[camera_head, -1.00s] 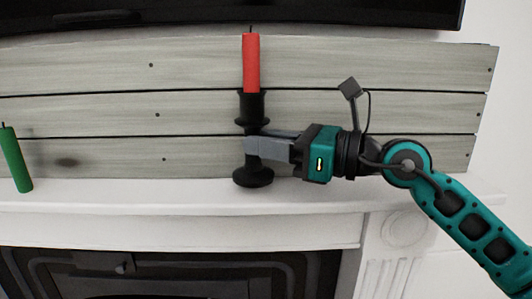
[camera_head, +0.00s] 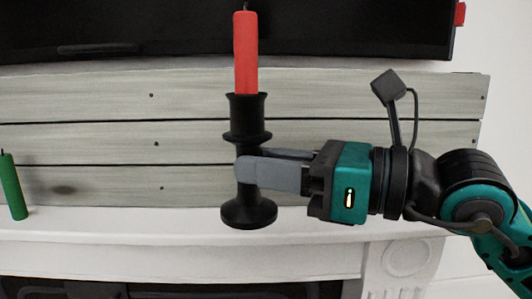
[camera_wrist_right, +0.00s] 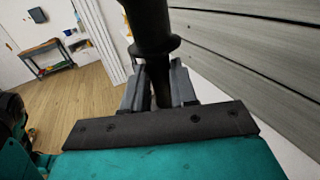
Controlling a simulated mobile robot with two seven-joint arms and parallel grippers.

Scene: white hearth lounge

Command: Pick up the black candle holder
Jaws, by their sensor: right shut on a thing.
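The black candle holder (camera_head: 249,212) is upright in the head view, with a red candle (camera_head: 246,55) standing in its top. My right gripper (camera_head: 250,172) comes in from the right and is shut on the holder's narrow stem, below its middle flange. The holder's base appears in front of the white mantel; I cannot tell whether it touches it. In the right wrist view the holder (camera_wrist_right: 150,25) rises between the two fingers (camera_wrist_right: 160,88). My left gripper is not in view.
A green candle (camera_head: 13,186) stands at the left on the white mantel shelf (camera_head: 120,229). Grey wood planks (camera_head: 90,145) cover the wall behind, with a dark screen (camera_head: 150,30) above. The fireplace opening lies below. The mantel between the candles is clear.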

